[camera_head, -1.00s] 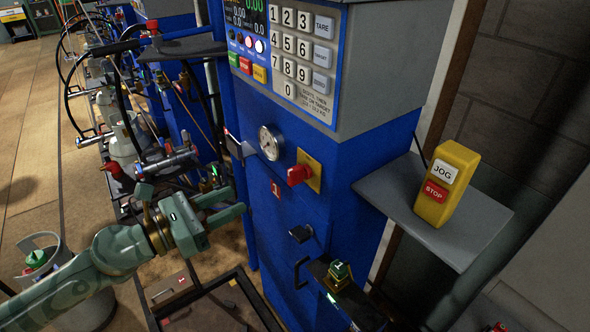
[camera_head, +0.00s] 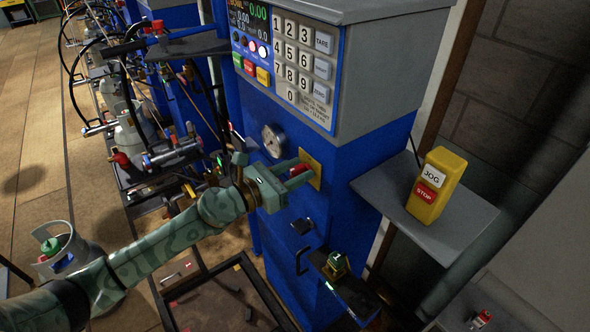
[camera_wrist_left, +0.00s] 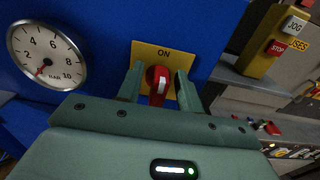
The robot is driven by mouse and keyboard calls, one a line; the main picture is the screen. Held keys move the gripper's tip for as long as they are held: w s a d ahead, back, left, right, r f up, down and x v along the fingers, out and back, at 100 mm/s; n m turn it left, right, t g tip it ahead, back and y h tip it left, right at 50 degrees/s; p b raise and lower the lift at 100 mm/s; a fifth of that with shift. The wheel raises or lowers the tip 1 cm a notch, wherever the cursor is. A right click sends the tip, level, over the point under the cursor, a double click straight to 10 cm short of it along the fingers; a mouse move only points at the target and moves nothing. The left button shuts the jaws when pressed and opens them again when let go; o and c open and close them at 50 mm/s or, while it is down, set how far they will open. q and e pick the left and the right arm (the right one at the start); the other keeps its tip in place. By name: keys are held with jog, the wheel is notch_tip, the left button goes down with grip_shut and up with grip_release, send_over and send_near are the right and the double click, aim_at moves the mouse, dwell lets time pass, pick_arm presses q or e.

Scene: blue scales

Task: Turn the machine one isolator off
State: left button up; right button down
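The machine one isolator is a red rotary handle (camera_head: 299,169) on a yellow plate (camera_head: 315,168) on the front of the blue cabinet (camera_head: 345,150). In the left wrist view the red handle (camera_wrist_left: 158,82) points at ON, which is printed on the yellow plate (camera_wrist_left: 163,52), with its white-marked grip standing upright. My left gripper (camera_head: 298,172) is at the plate. Its two fingers (camera_wrist_left: 160,90) stand on either side of the handle, open, with narrow gaps showing. The fingertips partly cover the plate. My right gripper is not in view.
A pressure gauge (camera_head: 273,140) sits left of the isolator, and a keypad (camera_head: 303,62) is above. A yellow JOG/STOP box (camera_head: 436,188) stands on a grey shelf (camera_head: 452,236) at the right. A small shelf with a green-topped item (camera_head: 337,262) juts out below.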

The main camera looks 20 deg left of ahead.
pick_arm(q)
grip_shut()
jog(key=shift+n, duration=0.3)
jog(key=n, duration=0.2)
jog(key=n+p, duration=0.1)
jog(key=shift+w+a+n, duration=0.15)
jog(key=shift+a+n, duration=0.05)
jog(key=shift+n, duration=0.2)
jog(key=n, duration=0.2)
jog(key=n+p, duration=0.1)
jog(key=n, duration=0.1)
jog(key=shift+w+a+f+p, duration=0.1)
jog(key=shift+a+p, duration=0.1)
jog(key=shift+p, duration=0.1)
jog(key=n, duration=0.2)
jog(key=n+p, duration=0.1)
jog(key=n, duration=0.1)
jog(key=n+p, duration=0.1)
jog(key=shift+w+a+f+n, duration=0.15)
jog(key=shift+f+n, duration=0.1)
jog(key=shift+n, duration=0.15)
jog(key=shift+f+n+p, duration=0.15)
jog(key=shift+n+p, duration=0.2)
jog(key=shift+n, duration=0.6)
jog(key=shift+f+n+p, duration=0.15)
jog(key=shift+n+p, duration=0.15)
jog(key=shift+n, duration=0.65)
